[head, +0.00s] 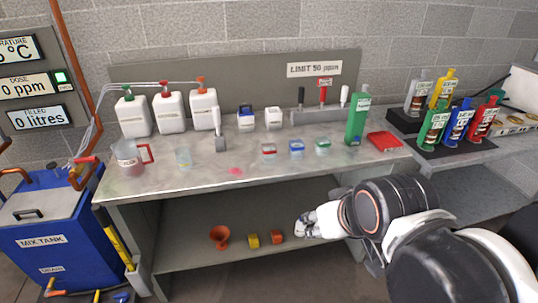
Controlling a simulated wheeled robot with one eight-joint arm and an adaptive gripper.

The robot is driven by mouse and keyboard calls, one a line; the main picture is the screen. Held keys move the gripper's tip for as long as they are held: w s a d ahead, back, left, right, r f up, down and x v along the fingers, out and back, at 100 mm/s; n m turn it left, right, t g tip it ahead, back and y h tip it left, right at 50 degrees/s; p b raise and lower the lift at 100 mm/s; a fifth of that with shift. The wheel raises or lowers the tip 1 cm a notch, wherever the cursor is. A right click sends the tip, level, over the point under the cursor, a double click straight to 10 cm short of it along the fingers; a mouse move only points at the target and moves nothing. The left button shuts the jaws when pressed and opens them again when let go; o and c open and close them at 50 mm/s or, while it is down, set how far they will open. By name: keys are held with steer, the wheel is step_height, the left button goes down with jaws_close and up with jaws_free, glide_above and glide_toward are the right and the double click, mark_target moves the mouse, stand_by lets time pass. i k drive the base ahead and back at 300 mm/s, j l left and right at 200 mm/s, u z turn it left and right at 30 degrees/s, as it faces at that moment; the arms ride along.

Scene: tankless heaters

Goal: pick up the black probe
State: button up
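The black probe (301,97) stands upright in a grey rack (312,117) at the back of the bench, left of a red probe (323,96) and a white probe (344,96). My gripper (302,228) is low in front of the bench, below the bench top and well away from the probe. It points left, in front of the lower shelf. It is small and partly turned away, so I cannot tell whether its fingers are open or shut.
A tall green bottle (357,120) stands right of the rack, beside a red tray (384,141). Small red, blue and green-marked boxes (296,148) sit in front of the rack. The bench's front edge (270,170) lies above my gripper. An orange funnel (220,237) is on the lower shelf.

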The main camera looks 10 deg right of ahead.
mark_target(301, 90)
steer(key=i+l, duration=0.25)
steer(key=i, duration=0.25)
steer(key=i+l, duration=0.25)
steer(key=i, duration=0.25)
steer(key=i+l, duration=0.25)
steer(key=i, duration=0.25)
steer(key=i+l, duration=0.3)
steer(key=i, duration=0.2)
